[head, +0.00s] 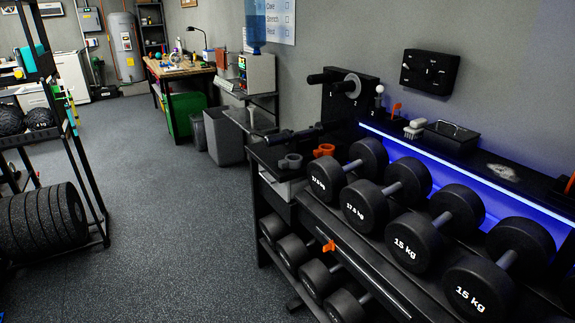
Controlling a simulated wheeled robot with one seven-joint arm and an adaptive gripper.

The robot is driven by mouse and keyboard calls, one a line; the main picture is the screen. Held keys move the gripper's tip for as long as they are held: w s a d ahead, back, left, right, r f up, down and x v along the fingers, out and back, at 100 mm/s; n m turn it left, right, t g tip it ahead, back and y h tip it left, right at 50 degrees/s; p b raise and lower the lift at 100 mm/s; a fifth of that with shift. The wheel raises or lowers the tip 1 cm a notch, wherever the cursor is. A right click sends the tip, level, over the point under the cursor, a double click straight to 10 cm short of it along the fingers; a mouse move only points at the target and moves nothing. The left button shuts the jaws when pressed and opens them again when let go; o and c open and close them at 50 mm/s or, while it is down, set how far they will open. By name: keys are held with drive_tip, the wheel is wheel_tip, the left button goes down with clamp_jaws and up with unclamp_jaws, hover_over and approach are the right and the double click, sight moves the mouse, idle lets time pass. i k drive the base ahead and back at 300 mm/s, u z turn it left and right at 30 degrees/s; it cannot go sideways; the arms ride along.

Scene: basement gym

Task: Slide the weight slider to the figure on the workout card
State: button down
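I cannot pick out a weight slider with certainty. A black upright block with a grey disc and a short bar (345,84) stands at the far end of the rack top. A black wall panel (430,71) with small pale marks hangs above the rack. No workout card is clearly readable. A white sign (268,17) with a few lines of text and boxes hangs on the back wall, partly cut off by the top edge. My gripper is not in view.
A black rack (372,262) holds dumbbells marked 17.5 kg and 15 kg. A plate rack (60,155) stands left. The floor (170,220) between is clear.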

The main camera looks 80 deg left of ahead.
sight(331, 246)
drive_tip(key=u, duration=1.95)
